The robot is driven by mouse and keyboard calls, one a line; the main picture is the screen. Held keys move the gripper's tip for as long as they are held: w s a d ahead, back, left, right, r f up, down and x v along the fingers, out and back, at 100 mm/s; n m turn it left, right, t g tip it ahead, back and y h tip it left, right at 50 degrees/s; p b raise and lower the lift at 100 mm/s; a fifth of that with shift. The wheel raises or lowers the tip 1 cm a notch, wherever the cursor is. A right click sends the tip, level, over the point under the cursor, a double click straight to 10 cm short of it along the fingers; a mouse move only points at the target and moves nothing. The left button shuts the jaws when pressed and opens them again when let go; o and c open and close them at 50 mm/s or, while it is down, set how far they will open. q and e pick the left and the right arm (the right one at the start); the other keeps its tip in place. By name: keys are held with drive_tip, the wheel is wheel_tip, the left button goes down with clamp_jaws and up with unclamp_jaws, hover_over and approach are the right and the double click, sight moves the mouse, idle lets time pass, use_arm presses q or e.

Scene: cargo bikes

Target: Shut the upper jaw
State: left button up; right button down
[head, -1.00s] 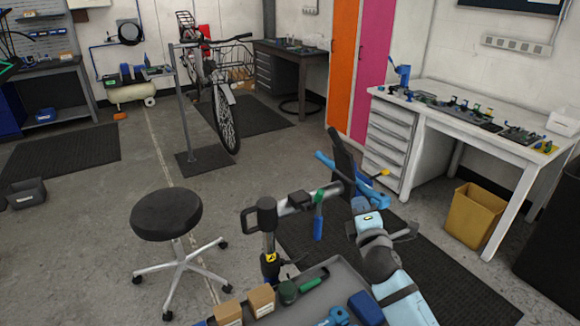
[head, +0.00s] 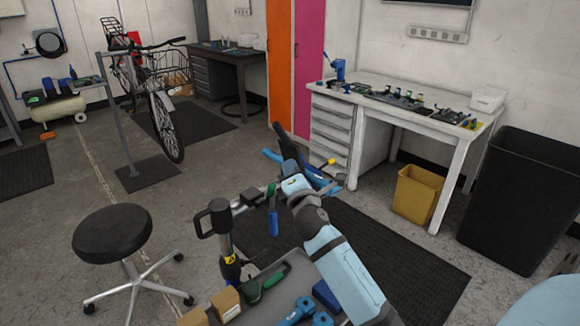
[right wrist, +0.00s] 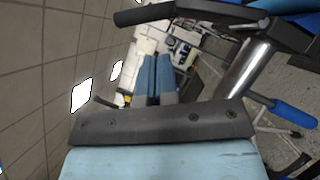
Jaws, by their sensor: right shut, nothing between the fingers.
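The repair-stand clamp is in the middle of the head view. Its black upper jaw (head: 285,145) stands raised, tilted up and to the left. Blue parts of the clamp show on both sides of it. My right gripper (head: 295,184) is shut and empty, at the lower end of the raised jaw; I cannot tell whether it touches. In the right wrist view its blue-grey fingers (right wrist: 158,77) lie together. My left gripper is out of view.
A grey tool tray (head: 290,265) lies below my right arm. A stool (head: 112,232) stands left. A white workbench (head: 400,95), yellow bin (head: 415,195) and black bin (head: 520,190) stand right.

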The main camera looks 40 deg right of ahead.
sight(283, 149)
drive_tip(key=shift+p+x, duration=0.35)
drive_tip(key=shift+x, duration=3.3)
